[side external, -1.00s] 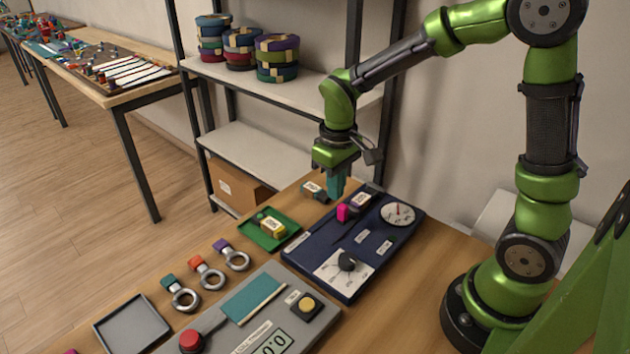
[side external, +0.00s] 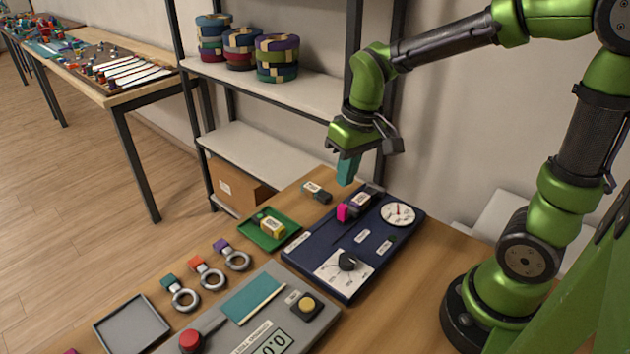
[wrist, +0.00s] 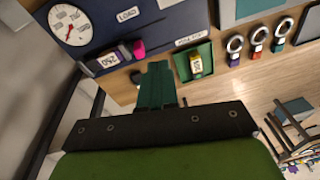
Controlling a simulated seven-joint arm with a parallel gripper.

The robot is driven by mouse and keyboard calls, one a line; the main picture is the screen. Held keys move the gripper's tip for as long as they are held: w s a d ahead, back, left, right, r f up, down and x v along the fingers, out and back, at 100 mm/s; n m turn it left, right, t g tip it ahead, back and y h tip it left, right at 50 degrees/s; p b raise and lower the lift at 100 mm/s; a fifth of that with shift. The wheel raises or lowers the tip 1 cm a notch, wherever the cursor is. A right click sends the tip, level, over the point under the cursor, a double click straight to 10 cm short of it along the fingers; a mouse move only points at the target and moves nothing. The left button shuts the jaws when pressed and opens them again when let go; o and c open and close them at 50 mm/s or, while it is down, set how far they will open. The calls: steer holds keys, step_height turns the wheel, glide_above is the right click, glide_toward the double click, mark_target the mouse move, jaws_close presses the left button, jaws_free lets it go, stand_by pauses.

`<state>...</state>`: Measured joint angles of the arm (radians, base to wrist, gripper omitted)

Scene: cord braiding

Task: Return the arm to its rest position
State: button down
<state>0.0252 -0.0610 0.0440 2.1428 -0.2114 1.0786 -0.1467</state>
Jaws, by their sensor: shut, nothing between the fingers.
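My gripper (side external: 348,169) hangs above the back of the dark blue panel (side external: 372,228), apart from everything on the table. Its teal fingers are together with nothing between them. In the wrist view the closed fingers (wrist: 157,85) point toward the table, near the magenta piece (wrist: 139,48) on the panel. The panel carries a dial gauge (side external: 398,213), a black knob (side external: 347,262) and a labelled block (side external: 360,202). The green arm is bent above the right side of the table.
A green tray (side external: 252,238) holds a yellow labelled block (side external: 272,227). Another small labelled block (side external: 317,191) lies behind the panel. Several ringed tags (side external: 208,272), a grey tray (side external: 109,333) and a grey console (side external: 317,334) lie in front. A shelf (side external: 290,90) with cord spools stands behind.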

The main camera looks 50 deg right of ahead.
steer(key=s+a+r+m+t+y, duration=0.1)
steer(key=s+r+m+t, duration=0.1)
steer(key=s+r+t, duration=0.3)
steer(key=s+r, duration=0.2)
steer(key=s, duration=0.1)
steer(key=shift+s+a+r+t, duration=0.15)
steer(key=shift+s+a+t, duration=0.05)
steer(key=shift+t, duration=0.1)
